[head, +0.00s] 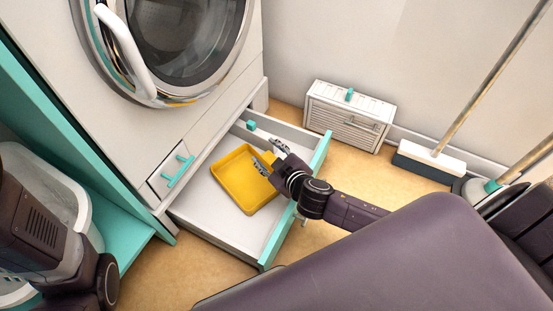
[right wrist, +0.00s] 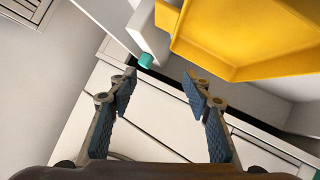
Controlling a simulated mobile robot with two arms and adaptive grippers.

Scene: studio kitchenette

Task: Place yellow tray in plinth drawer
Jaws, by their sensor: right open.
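The yellow tray (head: 243,184) lies inside the open plinth drawer (head: 226,219), on the drawer floor as far as I can tell. It also shows at the upper right of the right wrist view (right wrist: 245,42). The drawer is pulled out below the washing machine and has a teal front. My right gripper (head: 269,158) is at the tray's right-hand edge in the head view. In the right wrist view its fingers (right wrist: 163,84) are spread with nothing between them, and the tray is beyond them to the right. My left gripper is out of view.
A small teal item (head: 251,125) is at the drawer's back corner. The washing machine (head: 165,45) stands above the drawer. A white slatted box (head: 346,116) and a broom (head: 430,160) are by the wall. A pale basket (head: 45,185) is at left. Floor is free right of the drawer.

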